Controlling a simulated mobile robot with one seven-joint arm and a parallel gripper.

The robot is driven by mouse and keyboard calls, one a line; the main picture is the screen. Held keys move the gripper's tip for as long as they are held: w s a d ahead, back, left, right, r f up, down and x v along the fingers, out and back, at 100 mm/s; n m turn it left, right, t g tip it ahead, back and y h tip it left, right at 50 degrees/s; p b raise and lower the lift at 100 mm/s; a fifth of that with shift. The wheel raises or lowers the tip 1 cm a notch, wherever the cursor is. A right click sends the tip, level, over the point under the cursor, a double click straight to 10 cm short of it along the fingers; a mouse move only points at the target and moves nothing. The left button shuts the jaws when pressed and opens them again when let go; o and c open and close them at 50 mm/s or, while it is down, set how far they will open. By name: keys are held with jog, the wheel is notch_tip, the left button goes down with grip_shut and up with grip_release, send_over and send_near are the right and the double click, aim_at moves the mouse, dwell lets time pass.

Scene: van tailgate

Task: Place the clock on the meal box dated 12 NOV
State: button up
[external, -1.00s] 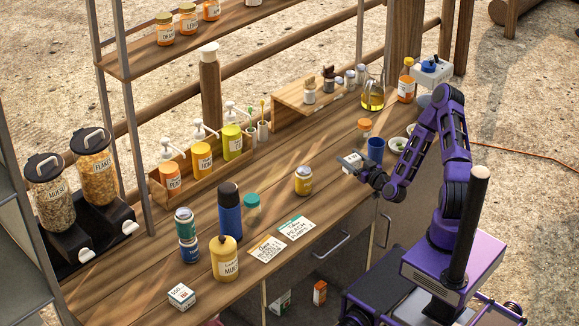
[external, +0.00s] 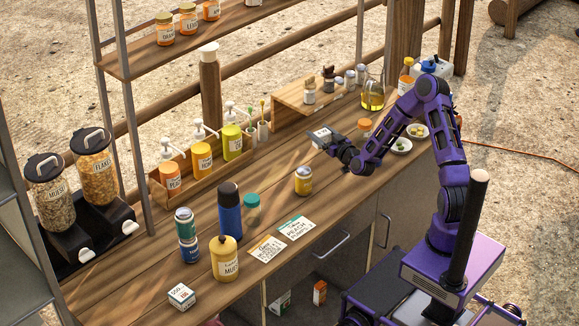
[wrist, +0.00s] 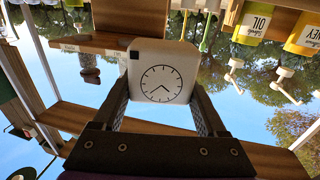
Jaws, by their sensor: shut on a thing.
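My gripper (external: 332,142) is shut on the clock and holds it above the far half of the wooden counter. The clock shows as a small pale box (external: 321,134) in the external view. In the wrist view the white clock (wrist: 160,83), with a round dial and black hands, sits between the two fingers. No box with a readable 12 NOV date shows. A small white box with a red mark (external: 181,296) stands at the counter's near left end. An orange box (external: 320,292) and a pale green box (external: 281,302) are low beneath the counter. I cannot read their dates.
A yellow jar (external: 303,180), a blue bottle (external: 230,209) and a mustard jar (external: 224,258) stand on the counter. Two flat cards (external: 296,227) lie near the front edge. Pump bottles stand in a wooden rack (external: 205,177). The counter around the yellow jar is clear.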

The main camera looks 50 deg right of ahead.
jog(key=w+a+r+h+b, duration=0.1)
jog(key=w+a+r+b, duration=0.1)
jog(key=w+a+r, duration=1.3)
jog(key=s+a+r+n+y+b, duration=0.15)
jog(key=a+r, duration=0.25)
jog(key=a, duration=1)
jog(key=s+a+r+m+y, duration=0.15)
jog(key=a+r, duration=0.25)
jog(key=a, duration=1)
jog(key=n+g+y+b, duration=0.1)
jog(key=n+y, duration=0.6)
jog(key=y, duration=0.2)
send_over(178, 291)
notch_tip(178, 291, down, 19)
notch_tip(178, 291, down, 10)
jog(key=shift+b, duration=0.55)
jog(key=shift+r, duration=0.1)
